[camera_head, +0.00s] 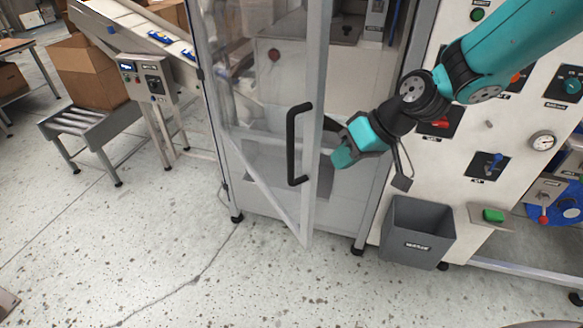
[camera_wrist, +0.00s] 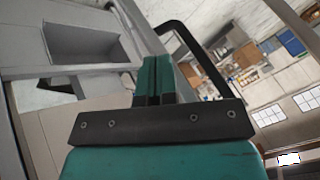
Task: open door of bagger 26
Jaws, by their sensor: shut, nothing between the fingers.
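The bagger's door (camera_head: 262,150) is a clear panel in a grey frame. It stands partly open, its right edge swung out from the cabinet. A black bar handle (camera_head: 292,145) is upright on its outer face near that edge; it also shows in the wrist view (camera_wrist: 205,62). My gripper (camera_head: 343,157) is just right of the door's free edge, on the inner side by the opening. It looks shut and empty, its teal fingers together in the wrist view (camera_wrist: 153,80). I cannot tell if it touches the door frame. The number 26 is not readable.
A grey bin (camera_head: 418,232) hangs low on the white control panel (camera_head: 458,150), right of the opening. A conveyor with a control box (camera_head: 147,80) and a cardboard box (camera_head: 88,70) stand left. The speckled floor before the door is clear.

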